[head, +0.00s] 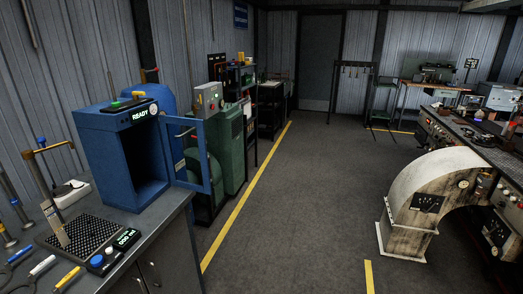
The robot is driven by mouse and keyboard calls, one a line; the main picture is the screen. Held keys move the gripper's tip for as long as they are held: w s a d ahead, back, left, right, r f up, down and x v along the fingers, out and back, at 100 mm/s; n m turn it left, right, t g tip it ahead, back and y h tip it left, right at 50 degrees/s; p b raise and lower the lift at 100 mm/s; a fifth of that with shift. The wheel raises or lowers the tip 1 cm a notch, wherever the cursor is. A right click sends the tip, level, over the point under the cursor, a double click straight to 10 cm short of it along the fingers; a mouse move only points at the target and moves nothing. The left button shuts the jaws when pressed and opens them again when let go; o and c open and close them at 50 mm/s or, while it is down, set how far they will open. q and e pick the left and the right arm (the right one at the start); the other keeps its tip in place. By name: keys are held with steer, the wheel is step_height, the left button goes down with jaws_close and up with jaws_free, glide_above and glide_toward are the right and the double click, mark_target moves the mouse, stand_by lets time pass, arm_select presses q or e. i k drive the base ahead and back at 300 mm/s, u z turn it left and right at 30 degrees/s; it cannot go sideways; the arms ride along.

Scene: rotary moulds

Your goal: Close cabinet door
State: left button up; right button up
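A blue cabinet (98,160) stands on the grey workbench at the left, with a lit "READY" display (141,113) on its upper front. Its front opening is uncovered and the dark inside shows. The cabinet door (206,165) is a blue frame with a see-through middle. It stands open, swung out to the right of the opening, with a bar handle (185,132) near its upper part. Neither of my grippers is in view.
The workbench (172,222) holds a black perforated mat (80,238), a button box (104,261) with a lit display, and several hand tools. Green machines (231,150) stand behind the door. The floor (300,220) in the middle is clear. A worn white machine (425,200) stands right.

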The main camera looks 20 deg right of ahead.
mark_target(165, 120)
steer(key=z, duration=0.85)
steer(key=i, duration=3.4)
steer(key=u, duration=5)
steer(key=k, duration=0.4)
steer(key=u, duration=0.15)
